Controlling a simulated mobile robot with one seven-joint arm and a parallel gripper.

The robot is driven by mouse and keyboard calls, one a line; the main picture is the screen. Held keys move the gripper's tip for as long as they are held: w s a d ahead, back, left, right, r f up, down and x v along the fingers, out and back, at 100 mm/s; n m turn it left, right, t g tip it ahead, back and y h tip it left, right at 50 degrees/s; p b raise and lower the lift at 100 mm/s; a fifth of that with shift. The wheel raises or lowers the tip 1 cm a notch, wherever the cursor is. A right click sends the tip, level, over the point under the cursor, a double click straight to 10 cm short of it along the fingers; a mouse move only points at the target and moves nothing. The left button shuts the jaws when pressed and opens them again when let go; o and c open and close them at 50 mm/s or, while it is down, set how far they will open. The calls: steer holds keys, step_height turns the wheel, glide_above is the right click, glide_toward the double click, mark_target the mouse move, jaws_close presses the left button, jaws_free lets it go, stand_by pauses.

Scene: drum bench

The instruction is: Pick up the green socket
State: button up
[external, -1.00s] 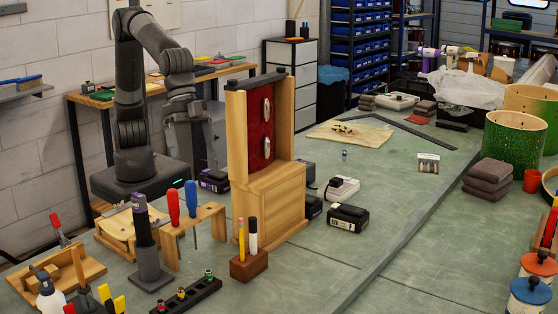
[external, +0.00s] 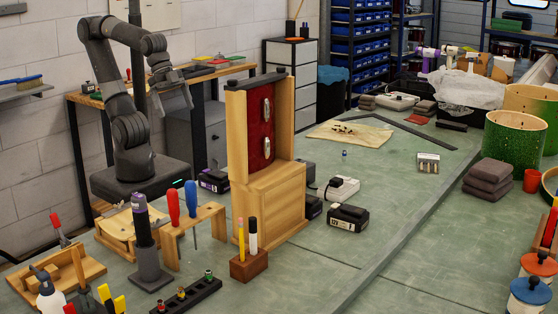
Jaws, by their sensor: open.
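The green socket (external: 208,275) appears to be the small green-banded one at the far right end of a black socket rail (external: 195,297) at the front of the bench. It stands upright in the rail beside other sockets with yellow and red bands. My gripper (external: 189,103) is raised at the upper left, above the back of the bench and left of the wooden cabinet. It is open, with nothing seen between its fingers, and well apart from the socket. The fingertips are small and dark in this view.
A wooden screwdriver rack (external: 208,215), a purple-topped tool in a dark stand (external: 148,250) and a pen block (external: 248,266) stand behind the rail. The tall wooden cabinet (external: 270,200) rises behind the pen block.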

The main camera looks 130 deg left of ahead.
steer(key=s+f, duration=0.1)
steer(key=s+a+f, duration=0.1)
steer(key=s, duration=0.1)
steer(key=shift+s, duration=0.2)
steer(key=c, duration=1.3)
steer(key=shift+w+r, duration=0.1)
